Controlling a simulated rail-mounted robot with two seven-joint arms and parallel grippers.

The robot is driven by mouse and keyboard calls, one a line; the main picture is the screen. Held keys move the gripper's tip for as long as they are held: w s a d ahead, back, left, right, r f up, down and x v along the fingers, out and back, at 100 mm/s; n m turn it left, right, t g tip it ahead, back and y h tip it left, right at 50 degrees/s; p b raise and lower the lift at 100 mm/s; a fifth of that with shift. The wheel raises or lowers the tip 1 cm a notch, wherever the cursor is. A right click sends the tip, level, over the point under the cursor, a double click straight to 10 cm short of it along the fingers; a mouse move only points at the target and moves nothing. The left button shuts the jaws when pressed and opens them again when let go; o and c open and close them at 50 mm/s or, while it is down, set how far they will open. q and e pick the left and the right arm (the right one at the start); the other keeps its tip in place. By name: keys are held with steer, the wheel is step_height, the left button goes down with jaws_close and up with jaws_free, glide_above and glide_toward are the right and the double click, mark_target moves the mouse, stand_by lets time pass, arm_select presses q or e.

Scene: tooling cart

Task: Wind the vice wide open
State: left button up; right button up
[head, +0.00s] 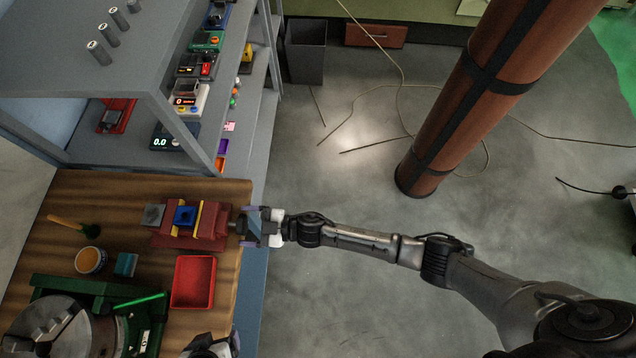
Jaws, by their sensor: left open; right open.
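The red vice (215,222) sits on the wooden bench top, with its screw end facing right. A blue block (185,216) shows at its jaws beside yellow strips; I cannot tell whether it is gripped. The dark screw end (237,226) sticks out past the bench's right side. My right gripper (249,227) is open, with its fingers above and below the screw end in the picture; contact is unclear. My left gripper (228,345) is open at the bottom edge, below the red tray and mostly cut off.
A red tray (209,284) lies just below the vice. A teal block (126,264), a round tub (90,260) and a brush (68,224) lie to the left. A green machine with a round chuck (45,330) fills the lower left. Grey shelving (150,50) stands above.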

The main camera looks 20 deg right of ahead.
steer(key=v, duration=1.2)
step_height(320, 180, up, 10)
steer(key=w+d+m+t+h+p, duration=0.1)
steer(key=d+m+t+h+p, duration=0.1)
steer(key=m+t+h+p, duration=0.4)
steer(key=s+d+r+m+g+h+p, duration=0.4)
steer(key=s+d+r+m+h+p, duration=0.1)
steer(key=d+r+h+p, duration=0.2)
steer(key=shift+s+d+r+g+p, duration=0.3)
steer(key=shift+s+d+r+p, duration=0.15)
steer(key=shift+p, duration=0.85)
steer(key=shift+f, duration=0.15)
